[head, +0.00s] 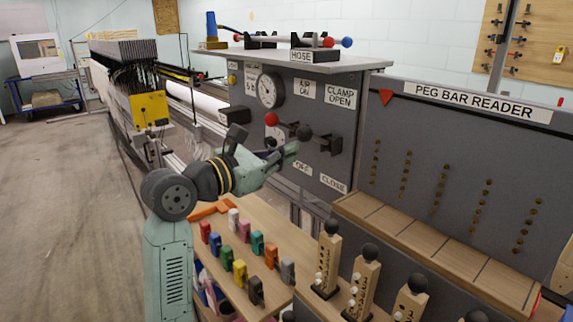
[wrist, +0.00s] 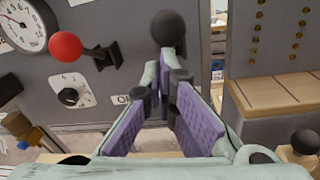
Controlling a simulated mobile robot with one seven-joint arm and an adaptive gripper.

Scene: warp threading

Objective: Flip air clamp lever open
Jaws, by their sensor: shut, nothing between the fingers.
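The clamp lever has a black ball knob (head: 304,132) and sits on the grey panel between the CLAMP OPEN label (head: 341,96) and the CLOSE label (head: 333,184). Its arm juts out from the panel toward the left in the head view. My gripper (head: 297,147) is at the knob, just below it in the picture. In the wrist view, the black knob (wrist: 167,27) stands just beyond and above the fingertips of my gripper (wrist: 162,88). The purple-padded fingers are shut with nothing between them. Whether they touch the lever is unclear, and its shaft is mostly hidden.
The air lever's red knob (head: 271,119) is close on the left, below a pressure gauge (head: 268,90). It also shows in the wrist view (wrist: 65,46). A wooden shelf with coloured clips (head: 240,271) and black-topped wooden pegs (head: 328,255) lies below. The peg bar reader (head: 450,170) is right.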

